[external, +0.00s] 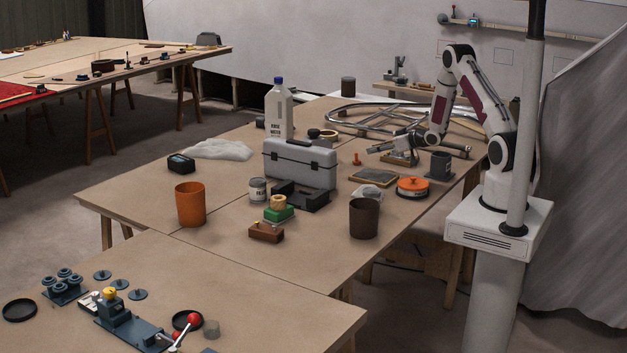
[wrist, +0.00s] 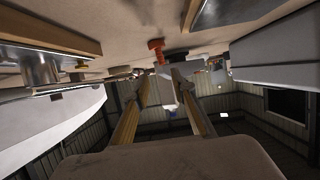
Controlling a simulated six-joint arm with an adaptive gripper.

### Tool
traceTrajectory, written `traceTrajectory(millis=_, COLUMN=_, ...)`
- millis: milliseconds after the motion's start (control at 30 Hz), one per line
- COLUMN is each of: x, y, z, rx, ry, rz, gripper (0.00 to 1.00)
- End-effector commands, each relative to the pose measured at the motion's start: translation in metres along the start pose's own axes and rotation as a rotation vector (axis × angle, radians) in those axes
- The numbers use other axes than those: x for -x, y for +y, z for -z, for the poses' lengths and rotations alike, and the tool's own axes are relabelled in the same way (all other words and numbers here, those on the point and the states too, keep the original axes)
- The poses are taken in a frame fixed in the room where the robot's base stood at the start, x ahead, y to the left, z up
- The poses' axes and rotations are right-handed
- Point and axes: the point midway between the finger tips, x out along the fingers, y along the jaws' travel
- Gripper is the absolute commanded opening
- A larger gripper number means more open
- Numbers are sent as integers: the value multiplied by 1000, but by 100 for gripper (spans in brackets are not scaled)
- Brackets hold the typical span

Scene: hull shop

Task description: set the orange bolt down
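The orange bolt (external: 357,159) stands upright on the wooden table, its wide head down and its shank up, to the left of my gripper (external: 374,149) in the external view. My gripper reaches low and nearly level over the table, pointing toward the bolt. In the wrist view the table is at the top, and the orange bolt (wrist: 156,50) shows just beyond the fingertips. The two fingers of my gripper (wrist: 161,82) are apart, with nothing held between them. The bolt appears clear of both fingers.
A grey toolbox (external: 300,163) stands left of the bolt. A dark wood-edged plate (external: 374,178), an orange lidded pot (external: 412,187) and a dark mug (external: 440,165) are nearer the front edge. Curved metal tubing (external: 365,113) lies behind. Bare table surrounds the bolt.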

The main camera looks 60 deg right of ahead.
Motion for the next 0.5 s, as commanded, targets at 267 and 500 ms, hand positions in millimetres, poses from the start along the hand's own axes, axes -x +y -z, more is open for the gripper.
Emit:
traceTrajectory(millis=267, x=24, y=1, z=1, rx=0, ry=1, rz=-1, gripper=26)
traceTrajectory(millis=500, x=29, y=0, z=0, rx=0, ry=0, rz=0, gripper=26)
